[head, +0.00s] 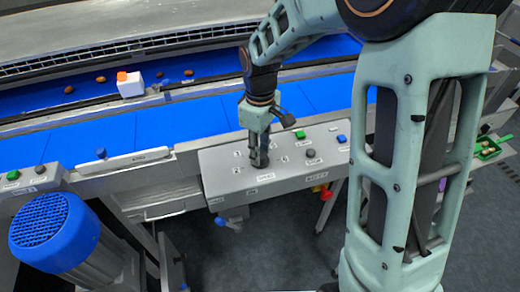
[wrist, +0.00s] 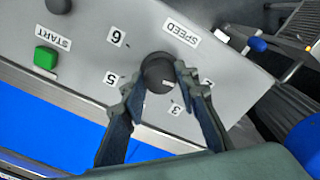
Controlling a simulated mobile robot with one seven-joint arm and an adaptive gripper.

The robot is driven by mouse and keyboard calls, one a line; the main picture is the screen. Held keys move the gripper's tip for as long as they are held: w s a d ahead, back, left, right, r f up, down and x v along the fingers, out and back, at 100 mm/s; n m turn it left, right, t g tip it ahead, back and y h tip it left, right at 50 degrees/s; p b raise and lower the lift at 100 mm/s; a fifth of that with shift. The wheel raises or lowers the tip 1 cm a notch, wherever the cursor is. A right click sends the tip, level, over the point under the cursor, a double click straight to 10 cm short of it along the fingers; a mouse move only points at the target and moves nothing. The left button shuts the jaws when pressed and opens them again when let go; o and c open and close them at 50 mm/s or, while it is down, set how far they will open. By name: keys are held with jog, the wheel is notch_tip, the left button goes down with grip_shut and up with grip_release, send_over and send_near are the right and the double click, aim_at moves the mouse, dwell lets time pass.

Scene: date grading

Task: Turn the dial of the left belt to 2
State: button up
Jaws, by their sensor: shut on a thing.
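In the wrist view, a round dark dial (wrist: 154,68) sits on a grey sloped panel (wrist: 225,60) under a SPEED label. The number labels 2, 3, 5 and 6 show around it; others are hidden by the fingers or not readable. The white mark on the dial points near 3, a little to the 2 side. My gripper (wrist: 155,80) is shut on the dial, one finger on each side. In the head view, my gripper (head: 258,161) reaches down onto the middle panel (head: 218,191), hiding most of the dial.
A green START button (wrist: 46,58) and a dark knob (wrist: 59,5) are beside the dial. Blue belts (head: 175,123) run behind; a blue motor (head: 52,232) stands front left.

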jog(key=o, duration=1.1)
jog(key=shift+o, duration=0.2)
jog(key=shift+r, duration=0.15)
notch_tip(320, 180, up, 12)
